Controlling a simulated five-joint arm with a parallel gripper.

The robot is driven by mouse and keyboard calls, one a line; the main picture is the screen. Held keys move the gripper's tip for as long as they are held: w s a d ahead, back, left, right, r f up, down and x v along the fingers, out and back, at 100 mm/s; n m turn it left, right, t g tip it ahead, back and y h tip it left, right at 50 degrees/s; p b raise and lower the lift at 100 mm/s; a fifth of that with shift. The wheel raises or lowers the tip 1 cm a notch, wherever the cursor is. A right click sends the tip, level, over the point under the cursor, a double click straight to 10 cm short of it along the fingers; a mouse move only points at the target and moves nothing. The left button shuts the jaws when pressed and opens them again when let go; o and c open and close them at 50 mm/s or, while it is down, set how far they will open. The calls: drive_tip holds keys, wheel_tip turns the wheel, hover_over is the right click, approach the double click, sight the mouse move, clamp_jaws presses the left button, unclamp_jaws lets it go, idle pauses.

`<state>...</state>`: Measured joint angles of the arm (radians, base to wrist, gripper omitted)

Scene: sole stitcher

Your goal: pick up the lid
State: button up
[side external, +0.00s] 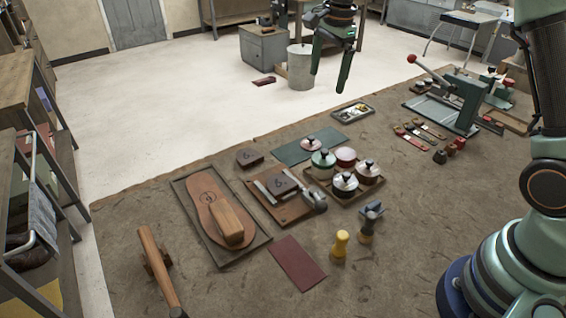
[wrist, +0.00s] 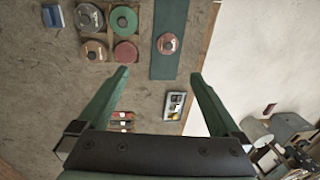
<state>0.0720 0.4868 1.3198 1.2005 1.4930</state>
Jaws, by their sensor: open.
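A round reddish lid with a dark knob (side external: 311,143) lies alone on a green mat (side external: 292,153). In the wrist view the lid (wrist: 168,43) sits on the mat strip (wrist: 168,68), ahead of the fingertips and between their lines. Several round tins with knobbed tops, green (side external: 323,158), red (side external: 346,157) and pale ones (side external: 367,170), stand in a wooden tray (side external: 337,196) beside the mat. My gripper (side external: 329,80) is open and empty, high above the far edge of the work mat. It also shows open in the wrist view (wrist: 159,73).
A small tray of bits (side external: 354,112) lies near the green mat. A wooden board with tools (side external: 290,212), a sole board with a wooden block (side external: 231,222) and a yellow-handled tool (side external: 340,244) stand nearer. A green lever press (side external: 462,100) is at right. Air around the gripper is clear.

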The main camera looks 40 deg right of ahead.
drive_tip(key=w+d+f+m+g, duration=0.2)
drive_tip(key=w+f+m, duration=0.4)
drive_tip(key=f, duration=0.4)
hover_over(312, 137)
drive_tip(key=shift+m, duration=0.4)
drive_tip(key=f, duration=0.6)
drive_tip(key=shift+s+d, duration=0.1)
drive_tip(key=shift+s, duration=0.15)
drive_tip(key=shift+w+a+f, duration=0.1)
drive_tip(key=shift+f, duration=1.35)
drive_tip(key=shift+w+a+f, duration=0.1)
drive_tip(key=shift+f, duration=1.3)
drive_tip(key=c, duration=1.2)
